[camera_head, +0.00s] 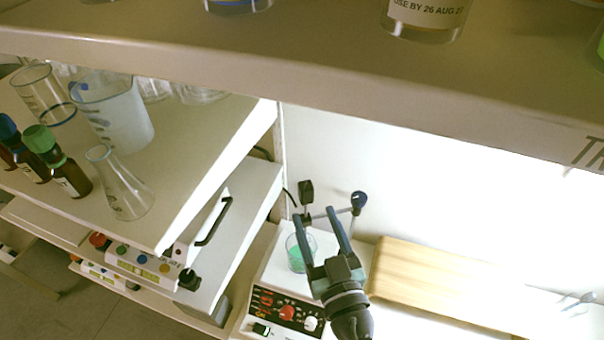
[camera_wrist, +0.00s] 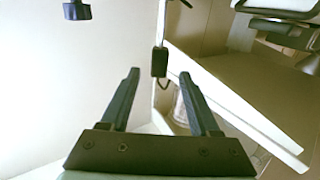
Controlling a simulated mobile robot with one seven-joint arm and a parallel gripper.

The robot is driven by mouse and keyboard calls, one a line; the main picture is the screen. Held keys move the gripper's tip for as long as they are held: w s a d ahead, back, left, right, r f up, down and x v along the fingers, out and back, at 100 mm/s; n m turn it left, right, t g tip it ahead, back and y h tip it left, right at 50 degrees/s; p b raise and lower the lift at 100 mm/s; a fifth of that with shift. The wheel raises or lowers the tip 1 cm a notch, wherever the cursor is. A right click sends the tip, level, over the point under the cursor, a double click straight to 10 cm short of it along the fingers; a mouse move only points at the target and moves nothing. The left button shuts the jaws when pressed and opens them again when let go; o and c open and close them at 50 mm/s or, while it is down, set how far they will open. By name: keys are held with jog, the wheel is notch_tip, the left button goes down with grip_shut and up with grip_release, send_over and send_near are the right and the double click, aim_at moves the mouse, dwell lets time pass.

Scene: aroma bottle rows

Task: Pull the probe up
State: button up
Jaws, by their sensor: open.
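My gripper (camera_head: 316,215) is open above the stirrer hotplate (camera_head: 278,272), beside a beaker with green liquid (camera_head: 297,255). Just beyond its fingertips are a small black block with a cable (camera_head: 306,190) and a dark blue knob (camera_head: 358,200), joined by a thin bar. These seem to be the top of the probe and its holder; the probe's lower part is hidden or too small to tell. In the wrist view my gripper (camera_wrist: 159,76) has its fingers apart, with the black block (camera_wrist: 160,62) lined up between the tips, not visibly touched. The knob (camera_wrist: 76,11) is at upper left.
An overhead shelf (camera_head: 300,75) crosses the top. At left a white shelf (camera_head: 190,165) carries glassware and brown bottles. An open drawer with a black handle (camera_head: 214,222) sits close left of the hotplate. A wooden board (camera_head: 440,285) lies at right.

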aim_at(302, 181)
jog(key=x, duration=1)
jog(key=shift+w, duration=0.1)
grip_shut()
dwell(1.1)
